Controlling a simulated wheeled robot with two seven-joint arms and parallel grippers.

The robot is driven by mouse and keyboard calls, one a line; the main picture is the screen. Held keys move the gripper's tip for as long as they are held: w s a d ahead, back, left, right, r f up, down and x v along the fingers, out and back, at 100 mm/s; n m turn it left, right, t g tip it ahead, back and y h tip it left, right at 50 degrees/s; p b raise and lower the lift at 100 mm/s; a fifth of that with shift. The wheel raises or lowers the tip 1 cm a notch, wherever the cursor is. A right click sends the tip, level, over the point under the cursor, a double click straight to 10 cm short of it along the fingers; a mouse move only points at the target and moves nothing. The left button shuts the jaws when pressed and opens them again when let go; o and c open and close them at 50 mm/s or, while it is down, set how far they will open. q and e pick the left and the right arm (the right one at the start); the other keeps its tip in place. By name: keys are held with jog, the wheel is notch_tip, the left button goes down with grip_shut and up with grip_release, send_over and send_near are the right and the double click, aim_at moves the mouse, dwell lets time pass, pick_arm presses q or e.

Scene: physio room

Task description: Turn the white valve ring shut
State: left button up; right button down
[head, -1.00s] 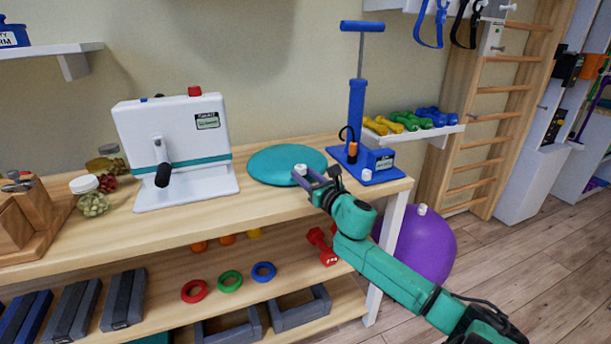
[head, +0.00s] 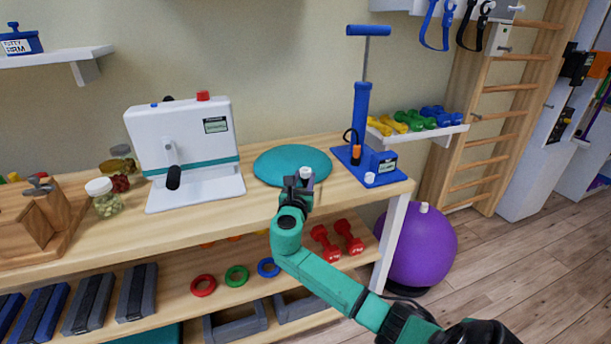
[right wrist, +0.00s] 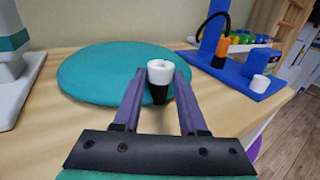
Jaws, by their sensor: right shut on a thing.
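The white valve ring (right wrist: 161,69) sits on a short black stem at the near edge of a round teal cushion (right wrist: 90,78). In the head view the ring (head: 306,172) shows small at the cushion's near right edge (head: 275,172). My right gripper (head: 299,184) reaches it from the front. In the right wrist view its two purple fingers (right wrist: 160,78) stand one on each side of the ring, shut on it. The lower stem is partly hidden. My left gripper is not in view.
A blue pump (head: 360,125) with a white knob stands close on the right. A white machine with a black handle (head: 183,145) stands on the left. The wooden table (head: 215,222) has bare room in front. Red dumbbells (head: 350,236) lie on the shelf below.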

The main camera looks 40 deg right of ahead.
jog(key=shift+m+g+h, duration=0.3)
jog(key=shift+g, duration=0.1)
jog(key=shift+c, duration=2.3)
grip_release()
